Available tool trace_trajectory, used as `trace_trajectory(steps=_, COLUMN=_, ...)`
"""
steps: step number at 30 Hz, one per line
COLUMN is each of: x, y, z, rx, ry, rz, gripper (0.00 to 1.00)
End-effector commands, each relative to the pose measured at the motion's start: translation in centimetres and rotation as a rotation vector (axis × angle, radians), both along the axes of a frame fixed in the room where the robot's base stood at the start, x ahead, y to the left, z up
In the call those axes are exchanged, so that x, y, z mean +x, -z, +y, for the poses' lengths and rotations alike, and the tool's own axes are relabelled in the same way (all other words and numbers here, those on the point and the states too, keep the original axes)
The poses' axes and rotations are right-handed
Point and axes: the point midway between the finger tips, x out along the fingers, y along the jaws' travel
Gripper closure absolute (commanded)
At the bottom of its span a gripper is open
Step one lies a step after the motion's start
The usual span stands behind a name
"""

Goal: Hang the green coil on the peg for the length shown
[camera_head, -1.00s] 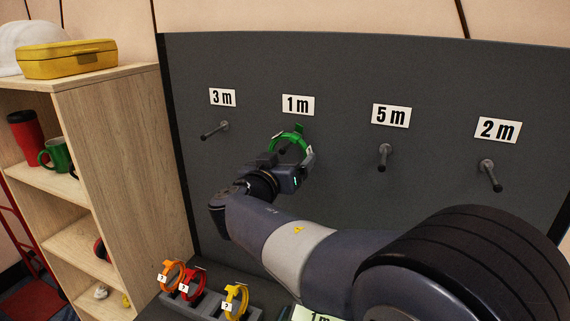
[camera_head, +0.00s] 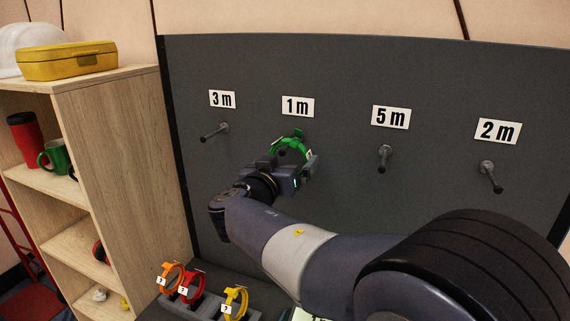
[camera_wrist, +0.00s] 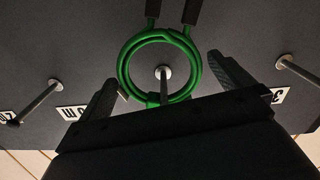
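The green coil (camera_head: 291,142) is at the 1 m peg, below the "1 m" label (camera_head: 297,106). In the wrist view, which is upside down, the green coil (camera_wrist: 122,68) rings the peg (camera_wrist: 163,86), whose base shows through the loop. The peg seems to cross in front of the loop's lower edge there. My gripper (camera_head: 293,161) is just in front of the coil. In the wrist view my gripper (camera_wrist: 168,92) has its fingers spread wide on either side of the loop, with gaps to it. The small display is mostly hidden by my arm.
Other pegs stand under "3 m" (camera_head: 222,99), "5 m" (camera_head: 391,117) and "2 m" (camera_head: 497,131), all bare. Orange (camera_head: 171,278), red (camera_head: 191,286) and yellow (camera_head: 235,303) coils stand in a rack below. A wooden shelf (camera_head: 120,150) is at left.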

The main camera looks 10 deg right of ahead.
Motion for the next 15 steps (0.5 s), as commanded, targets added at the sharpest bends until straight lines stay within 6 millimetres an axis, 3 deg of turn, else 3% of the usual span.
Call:
trace_trajectory(steps=8, x=-0.9, y=0.1, z=0.7, rx=0.000, ry=-0.002, rz=-0.001, gripper=0.00)
trace_trajectory(steps=15, x=-4.4, y=0.2, z=3.3, rx=0.001, ry=-0.006, rz=-0.002, gripper=0.00)
